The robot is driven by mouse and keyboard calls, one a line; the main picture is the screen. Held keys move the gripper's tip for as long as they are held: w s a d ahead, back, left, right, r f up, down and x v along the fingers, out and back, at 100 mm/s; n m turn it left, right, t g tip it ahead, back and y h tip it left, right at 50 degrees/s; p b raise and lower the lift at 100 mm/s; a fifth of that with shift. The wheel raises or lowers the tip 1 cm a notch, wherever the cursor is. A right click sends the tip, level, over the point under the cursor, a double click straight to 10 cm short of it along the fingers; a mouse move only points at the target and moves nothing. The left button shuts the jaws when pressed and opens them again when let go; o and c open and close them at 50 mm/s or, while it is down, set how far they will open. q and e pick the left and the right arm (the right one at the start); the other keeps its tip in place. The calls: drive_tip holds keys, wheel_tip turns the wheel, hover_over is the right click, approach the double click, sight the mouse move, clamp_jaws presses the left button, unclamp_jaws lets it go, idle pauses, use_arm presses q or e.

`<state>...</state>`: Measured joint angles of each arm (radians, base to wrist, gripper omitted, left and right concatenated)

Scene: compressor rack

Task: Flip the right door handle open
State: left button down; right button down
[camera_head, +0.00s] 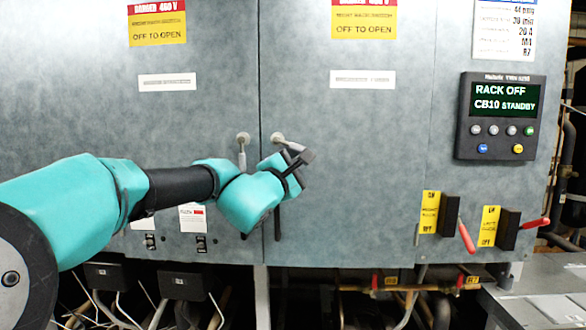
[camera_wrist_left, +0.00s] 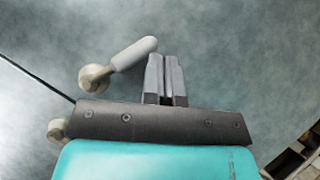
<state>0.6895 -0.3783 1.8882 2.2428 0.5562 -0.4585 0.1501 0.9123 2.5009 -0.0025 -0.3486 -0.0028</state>
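The right door handle (camera_head: 279,138) has a round pivot just right of the door seam, and its grip slants down to the right toward my left gripper. In the left wrist view its pale grip (camera_wrist_left: 135,53) lies beside the fingers, its tip near the left finger; I cannot tell whether they touch. My left gripper (camera_head: 304,157) reaches across the doors at the handle. Its fingers (camera_wrist_left: 166,75) are together with nothing visible between them. The left door handle (camera_head: 243,142) hangs down left of the seam, partly behind my arm. My right gripper is not in view.
A control panel (camera_head: 500,117) reads RACK OFF, CB10 STANDBY. Two red levers (camera_head: 466,238) (camera_head: 535,223) stick out at the lower right. Pipes and cables run below the doors. The door surface between handle and panel is clear.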

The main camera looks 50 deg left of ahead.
use_arm(q)
drive_tip(key=shift+w+d+r, duration=0.25)
drive_tip(key=shift+w+r, duration=0.05)
drive_tip(key=shift+r, duration=0.25)
drive_tip(key=shift+w+d+r, duration=0.2)
drive_tip(key=shift+w+r, duration=0.1)
drive_tip(key=shift+r, duration=0.3)
drive_tip(key=shift+d, duration=0.1)
drive_tip(key=s+d+f, duration=0.5)
drive_tip(key=d, duration=0.1)
drive_tip(key=shift+s+f, duration=0.2)
drive_tip(key=shift+f, duration=0.1)
idle(0.4)
